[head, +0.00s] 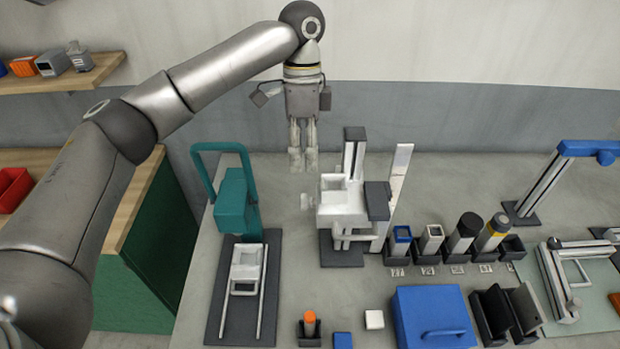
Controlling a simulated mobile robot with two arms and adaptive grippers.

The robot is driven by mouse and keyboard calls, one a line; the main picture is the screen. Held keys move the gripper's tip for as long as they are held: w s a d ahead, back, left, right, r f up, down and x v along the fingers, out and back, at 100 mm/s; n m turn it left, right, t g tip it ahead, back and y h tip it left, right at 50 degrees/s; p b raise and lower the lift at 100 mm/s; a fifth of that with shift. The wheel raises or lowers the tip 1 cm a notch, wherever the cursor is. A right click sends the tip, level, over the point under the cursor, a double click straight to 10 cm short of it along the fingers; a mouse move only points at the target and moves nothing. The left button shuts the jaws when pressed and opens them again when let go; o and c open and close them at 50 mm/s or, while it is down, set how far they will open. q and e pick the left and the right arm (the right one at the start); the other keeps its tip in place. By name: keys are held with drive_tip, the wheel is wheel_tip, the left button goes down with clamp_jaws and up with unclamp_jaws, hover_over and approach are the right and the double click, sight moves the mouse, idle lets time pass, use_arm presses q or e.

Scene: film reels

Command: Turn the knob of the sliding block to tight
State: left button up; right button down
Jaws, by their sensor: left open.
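My right gripper is out of view.
A teal frame (237,195) stands left of the block, behind a dark base with white rails (224,322). A pale upright plate (399,185) is close on the right. Several holders with cylinders and a blue lidded box (430,310) are farther right and in front.

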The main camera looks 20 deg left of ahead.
sight(303, 196)
use_arm(q)
drive_tip(key=p+x, duration=0.1)
drive_tip(key=x, duration=0.2)
drive_tip(key=s+p+x, duration=0.1)
drive_tip(key=p+x, duration=0.1)
drive_tip(key=x, duration=0.2)
drive_tip(key=shift+s+a, duration=0.1)
drive_tip(key=x, duration=0.1)
drive_tip(key=p+x, duration=0.1)
drive_tip(key=x, duration=0.1)
drive_tip(key=shift+w+f, duration=0.2)
drive_tip(key=shift+w, duration=0.2)
drive_tip(key=shift+s, duration=0.1)
drive_tip(key=c, duration=1)
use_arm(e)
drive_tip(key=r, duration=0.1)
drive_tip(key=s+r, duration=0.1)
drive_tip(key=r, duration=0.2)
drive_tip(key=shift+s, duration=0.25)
